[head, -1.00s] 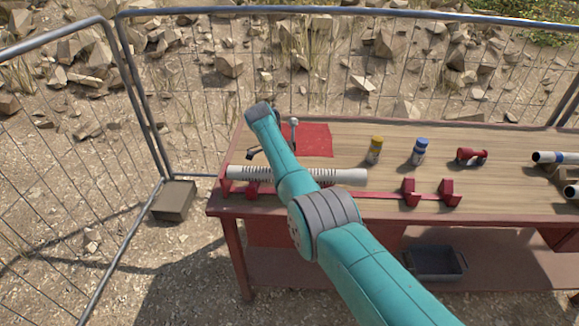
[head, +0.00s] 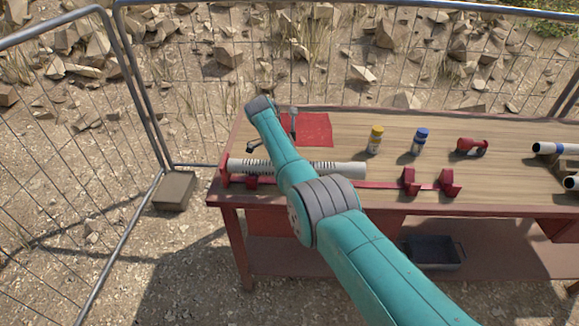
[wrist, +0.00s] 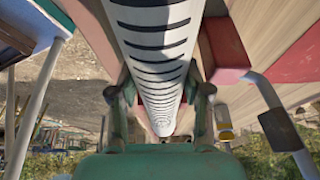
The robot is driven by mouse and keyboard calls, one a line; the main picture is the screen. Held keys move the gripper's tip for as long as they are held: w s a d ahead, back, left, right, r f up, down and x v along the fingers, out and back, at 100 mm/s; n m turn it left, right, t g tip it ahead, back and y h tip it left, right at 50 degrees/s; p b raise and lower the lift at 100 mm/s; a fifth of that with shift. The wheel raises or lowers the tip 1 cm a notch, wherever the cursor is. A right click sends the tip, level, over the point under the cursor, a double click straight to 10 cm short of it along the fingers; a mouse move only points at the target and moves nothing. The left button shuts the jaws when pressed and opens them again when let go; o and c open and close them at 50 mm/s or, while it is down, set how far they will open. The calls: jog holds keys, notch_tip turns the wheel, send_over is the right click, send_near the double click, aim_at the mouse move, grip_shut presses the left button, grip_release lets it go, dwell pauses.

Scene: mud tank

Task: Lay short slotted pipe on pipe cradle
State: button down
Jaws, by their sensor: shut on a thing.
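The short slotted pipe (head: 335,169) is white with dark slots. It lies level, running left to right, over the left front part of the workbench. The pipe cradle is a long red rail with upright red supports (head: 409,181) along the bench's front. The pipe is over the rail's left part, left of the two right-hand supports; I cannot tell whether it touches the cradle. My gripper (wrist: 160,108) is shut around the pipe, which runs lengthwise between its fingers in the wrist view. In the head view my arm hides the gripper and the pipe's middle.
A red mat (head: 314,130) lies behind the pipe, with a grey metal tool (head: 293,122) at its left. A yellow-capped bottle (head: 375,140), a blue-capped bottle (head: 420,142) and a red object (head: 472,146) stand farther right. More pipes (head: 556,149) lie at the right edge. Wire fencing surrounds the bench.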

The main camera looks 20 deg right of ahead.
jog(key=shift+f, duration=0.4)
dwell(0.3)
jog(key=shift+c, duration=2.1)
grip_release()
jog(key=v, duration=1.1)
jog(key=shift+a+r, duration=0.1)
jog(key=shift+r, duration=0.3)
